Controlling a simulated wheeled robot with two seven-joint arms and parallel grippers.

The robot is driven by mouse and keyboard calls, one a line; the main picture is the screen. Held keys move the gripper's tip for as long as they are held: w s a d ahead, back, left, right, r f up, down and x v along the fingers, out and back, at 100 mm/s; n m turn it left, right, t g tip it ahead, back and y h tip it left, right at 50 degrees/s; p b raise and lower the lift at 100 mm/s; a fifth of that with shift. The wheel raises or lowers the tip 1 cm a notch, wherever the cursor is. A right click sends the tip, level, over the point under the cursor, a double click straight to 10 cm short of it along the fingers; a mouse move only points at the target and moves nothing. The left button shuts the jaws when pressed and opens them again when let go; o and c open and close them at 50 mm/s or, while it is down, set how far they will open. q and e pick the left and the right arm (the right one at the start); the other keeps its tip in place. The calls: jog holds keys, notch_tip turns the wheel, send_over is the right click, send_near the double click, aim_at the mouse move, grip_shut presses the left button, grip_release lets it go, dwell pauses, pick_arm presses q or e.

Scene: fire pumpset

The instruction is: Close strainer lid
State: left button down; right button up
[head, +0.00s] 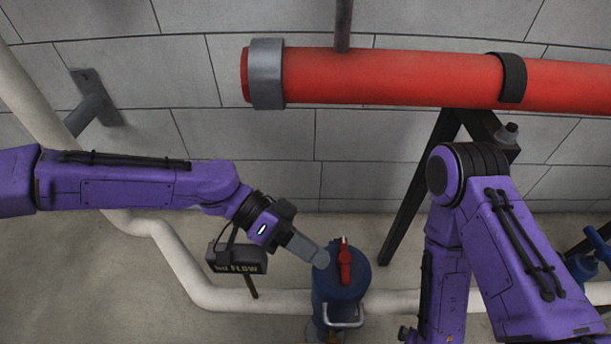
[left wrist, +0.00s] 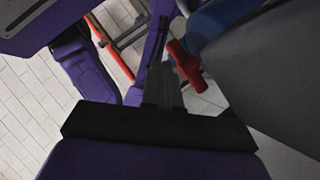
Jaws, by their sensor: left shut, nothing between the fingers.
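The blue strainer (head: 327,292) stands on the pale pipe at lower middle in the head view. Its round blue top (head: 358,262) carries a red handle (head: 344,264), and a silver bail handle (head: 343,320) is on its front. I cannot tell whether the lid sits fully down. My left gripper (head: 320,258) is shut and empty, its tips at the left edge of the top, just left of the red handle. I cannot tell if they touch. In the left wrist view the shut fingers (left wrist: 165,75) are beside the red handle (left wrist: 184,66), with a blue edge (left wrist: 212,22) beyond. My right gripper is out of view.
A small black flow sign (head: 237,262) stands left of the strainer, under my left forearm. A large red pipe (head: 400,78) runs across the back on a black stand (head: 418,190). My right arm is close on the strainer's right. A blue valve (head: 583,266) is at far right.

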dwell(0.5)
pick_arm(q)
jog(key=a+r+p, duration=0.7)
jog(key=a+r, duration=0.2)
jog(key=shift+w+r, duration=0.25)
jog(key=shift+w, duration=0.1)
jog(key=shift+a, duration=0.1)
